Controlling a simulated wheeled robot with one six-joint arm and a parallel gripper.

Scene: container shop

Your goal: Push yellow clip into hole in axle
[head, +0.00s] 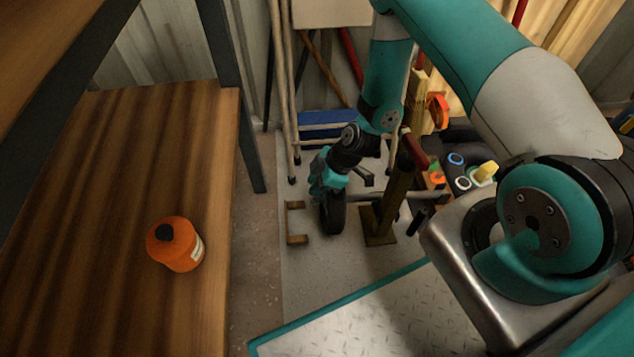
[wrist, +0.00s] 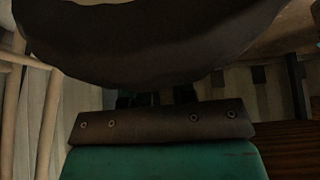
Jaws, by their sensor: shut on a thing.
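My gripper (head: 325,186) reaches down at the stand and is shut on the top of a black wheel (head: 332,215). In the wrist view the wheel (wrist: 150,40) fills the top as a dark curve and hides most of the fingers. A pale axle rod (head: 405,195) runs sideways across an upright post and toward the wheel; whether the wheel sits around its end I cannot tell. The axle's hole is not visible. No yellow clip can be made out at the axle. A small yellow object (head: 486,171) lies among parts at the right; I cannot tell what it is.
The brown post (head: 396,195) stands on a flat base close to the wheel. A brown bracket (head: 296,222) is left of it. An orange bottle (head: 176,244) stands on the wooden bench (head: 110,200) at left. Long poles (head: 288,110) lean behind my gripper.

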